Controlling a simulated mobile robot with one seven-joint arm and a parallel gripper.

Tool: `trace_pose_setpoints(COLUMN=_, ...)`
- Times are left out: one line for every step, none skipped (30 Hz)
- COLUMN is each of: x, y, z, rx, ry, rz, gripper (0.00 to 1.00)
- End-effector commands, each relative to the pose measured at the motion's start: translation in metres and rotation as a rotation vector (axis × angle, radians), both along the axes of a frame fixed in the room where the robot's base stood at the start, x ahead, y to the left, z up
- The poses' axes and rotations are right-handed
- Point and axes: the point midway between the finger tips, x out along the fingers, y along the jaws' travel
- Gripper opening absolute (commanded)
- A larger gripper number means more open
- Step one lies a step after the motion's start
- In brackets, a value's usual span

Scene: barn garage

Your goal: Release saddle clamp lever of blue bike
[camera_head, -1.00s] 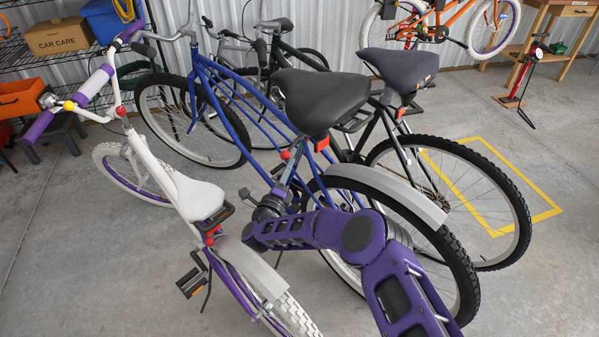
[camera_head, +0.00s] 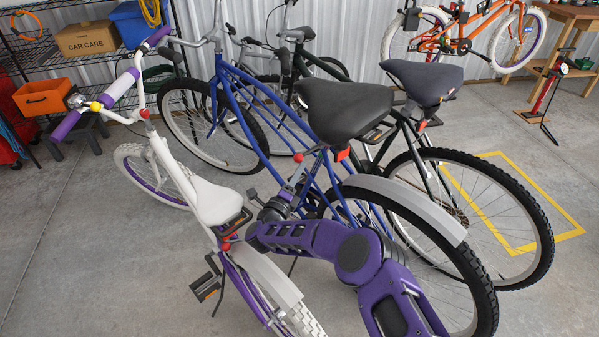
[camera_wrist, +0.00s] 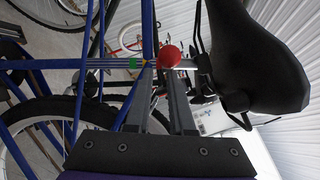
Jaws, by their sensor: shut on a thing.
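The blue bike (camera_head: 262,120) stands in the middle of the row, with a black saddle (camera_head: 345,108) on a grey seat post. Its clamp lever has a red ball knob (camera_head: 298,157) by the post below the saddle. In the wrist view the red knob (camera_wrist: 170,56) is at the fingertips, and the black saddle (camera_wrist: 250,60) is at right. My gripper (camera_head: 297,178) reaches in from the left of the post, and its two grey fingers (camera_wrist: 163,76) are closed on the lever at the knob. The fingers hide most of the lever, so its angle is unclear.
A white and purple bike (camera_head: 215,200) stands close on the left, beside my arm. A dark bike (camera_head: 425,75) with a dark saddle stands close on the right. The blue bike's rear fender (camera_head: 415,205) lies near my arm. Open floor is at lower left.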

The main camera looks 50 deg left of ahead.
Motion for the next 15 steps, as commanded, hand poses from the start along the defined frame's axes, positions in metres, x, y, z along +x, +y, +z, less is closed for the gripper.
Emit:
trace_pose_setpoints(x=-0.006, y=0.017, z=0.025, rx=0.023, ry=-0.023, rz=0.045, gripper=0.0)
trace_pose_setpoints(x=-0.006, y=0.017, z=0.025, rx=0.023, ry=-0.023, rz=0.045, gripper=0.0)
trace_pose_setpoints(x=-0.006, y=0.017, z=0.025, rx=0.023, ry=-0.023, rz=0.045, gripper=0.0)
trace_pose_setpoints(x=-0.006, y=0.017, z=0.025, rx=0.023, ry=-0.023, rz=0.045, gripper=0.0)
trace_pose_setpoints(x=-0.006, y=0.017, z=0.025, rx=0.023, ry=-0.023, rz=0.045, gripper=0.0)
trace_pose_setpoints(x=-0.006, y=0.017, z=0.025, rx=0.023, ry=-0.023, rz=0.045, gripper=0.0)
trace_pose_setpoints(x=-0.006, y=0.017, z=0.025, rx=0.023, ry=-0.023, rz=0.045, gripper=0.0)
trace_pose_setpoints(x=-0.006, y=0.017, z=0.025, rx=0.023, ry=-0.023, rz=0.045, gripper=0.0)
trace_pose_setpoints(x=-0.007, y=0.017, z=0.025, rx=0.023, ry=-0.023, rz=0.045, gripper=0.0)
trace_pose_setpoints(x=-0.008, y=0.017, z=0.025, rx=0.022, ry=-0.023, rz=0.044, gripper=0.0)
trace_pose_setpoints(x=-0.009, y=0.016, z=0.025, rx=0.021, ry=-0.022, rz=0.045, gripper=0.0)
trace_pose_setpoints(x=-0.012, y=0.015, z=0.024, rx=0.021, ry=-0.022, rz=0.045, gripper=0.0)
trace_pose_setpoints(x=-0.015, y=0.013, z=0.024, rx=0.019, ry=-0.021, rz=0.045, gripper=0.0)
trace_pose_setpoints(x=-0.019, y=0.012, z=0.023, rx=0.019, ry=-0.021, rz=0.044, gripper=0.0)
trace_pose_setpoints(x=-0.025, y=0.009, z=0.022, rx=0.019, ry=-0.019, rz=0.045, gripper=0.0)
